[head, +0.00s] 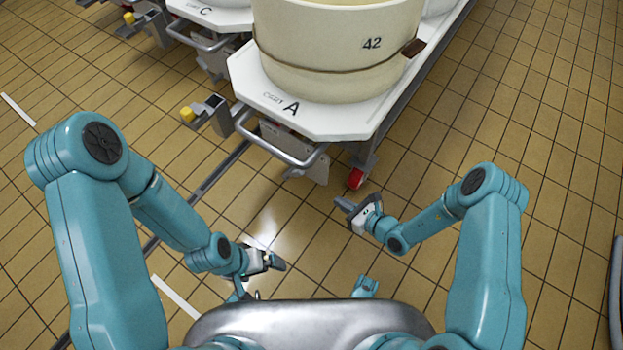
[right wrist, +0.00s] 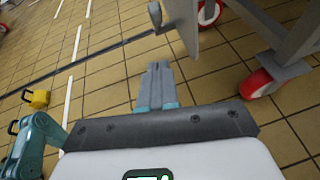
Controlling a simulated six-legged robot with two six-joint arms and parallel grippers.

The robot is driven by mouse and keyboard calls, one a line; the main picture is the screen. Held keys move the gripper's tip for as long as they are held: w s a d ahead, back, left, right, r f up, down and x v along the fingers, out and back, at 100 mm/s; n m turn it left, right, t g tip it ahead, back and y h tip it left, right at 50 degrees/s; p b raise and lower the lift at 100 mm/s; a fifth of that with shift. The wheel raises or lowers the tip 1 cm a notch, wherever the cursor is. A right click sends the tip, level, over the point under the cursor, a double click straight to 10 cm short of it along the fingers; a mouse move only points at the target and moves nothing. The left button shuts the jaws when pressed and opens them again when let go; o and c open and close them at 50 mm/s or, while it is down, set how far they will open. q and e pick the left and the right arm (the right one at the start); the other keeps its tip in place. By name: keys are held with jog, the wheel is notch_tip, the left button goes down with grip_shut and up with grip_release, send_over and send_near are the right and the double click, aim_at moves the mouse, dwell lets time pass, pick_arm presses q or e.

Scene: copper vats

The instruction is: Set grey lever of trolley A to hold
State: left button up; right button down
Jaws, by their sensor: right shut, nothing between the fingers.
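Trolley A (head: 330,122) has a white top marked "A" and stands ahead of me, carrying a cream vat (head: 335,45) marked 42. A grey bar handle (head: 285,155) sticks out at its near end, with grey metal plates below it. I cannot make out for sure which part is the grey lever, or its setting. My right gripper (head: 343,203) is shut and empty, just in front of and below the trolley's near right corner, apart from it. Its fingers (right wrist: 157,85) show closed together in the right wrist view. My left gripper (head: 278,264) is lower left; its finger gap is unclear.
A red wheel (head: 355,179) sits under the near right corner of trolley A. A yellow-ended grey fitting (head: 188,114) stands at its left. Trolley C (head: 220,18) is behind on the left.

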jog(key=shift+a, duration=0.1)
jog(key=b, duration=0.5)
send_near(294, 174)
jog(key=shift+w+a+f, duration=0.75)
jog(key=shift+w+f, duration=0.25)
jog(key=shift+w, duration=0.5)
jog(key=shift+r, duration=0.1)
jog(key=shift+w+a+r+p, duration=0.4)
jog(key=shift+a+r+p, duration=0.1)
jog(key=shift+r, duration=0.1)
jog(key=shift+w+a+r+p, duration=0.4)
jog(key=shift+a+r+p, duration=0.1)
jog(key=shift+r, duration=0.1)
